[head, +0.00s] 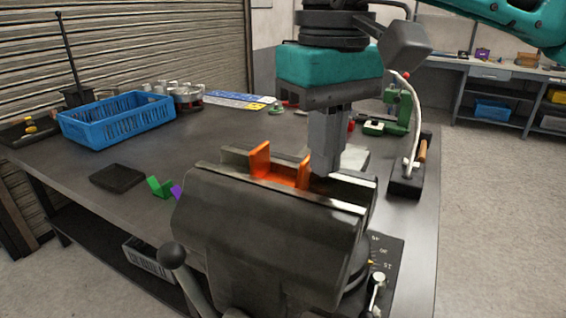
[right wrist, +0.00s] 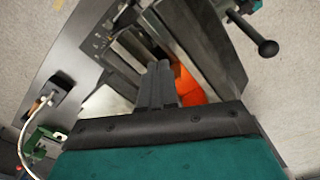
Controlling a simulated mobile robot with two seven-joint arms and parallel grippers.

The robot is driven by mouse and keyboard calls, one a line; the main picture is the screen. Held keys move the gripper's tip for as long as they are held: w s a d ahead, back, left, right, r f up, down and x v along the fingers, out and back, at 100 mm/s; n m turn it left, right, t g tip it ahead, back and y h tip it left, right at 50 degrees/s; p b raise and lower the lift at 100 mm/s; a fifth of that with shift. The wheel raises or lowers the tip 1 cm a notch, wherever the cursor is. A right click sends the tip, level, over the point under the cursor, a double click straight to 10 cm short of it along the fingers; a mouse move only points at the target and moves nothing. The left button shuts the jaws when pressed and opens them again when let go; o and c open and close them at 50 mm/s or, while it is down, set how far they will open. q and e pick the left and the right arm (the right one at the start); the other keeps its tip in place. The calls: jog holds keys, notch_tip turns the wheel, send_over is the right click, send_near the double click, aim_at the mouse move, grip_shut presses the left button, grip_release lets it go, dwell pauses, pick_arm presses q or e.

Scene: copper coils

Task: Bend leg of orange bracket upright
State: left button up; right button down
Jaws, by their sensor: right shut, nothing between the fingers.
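The orange bracket (head: 281,174) sits between the jaws of the dark bench vise (head: 270,215). One leg stands upright at its left; another upright orange part shows at its right, close to my gripper. My right gripper (head: 326,172) points down, shut and empty, at the right end of the bracket by the vise jaws. In the right wrist view the closed fingers (right wrist: 160,70) are beside the orange bracket (right wrist: 188,85), over the vise gap. I cannot tell whether they touch it. My left gripper is not in view.
A blue crate (head: 117,120), a black tray (head: 117,178) and a green bracket (head: 160,187) lie left on the bench. A black holder (head: 407,182) with a white cable stands right of the vise. Green tools (head: 396,110) stand behind.

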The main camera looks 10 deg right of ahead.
notch_tip(320, 180, up, 5)
jog(key=p, duration=0.3)
jog(key=shift+f, duration=0.2)
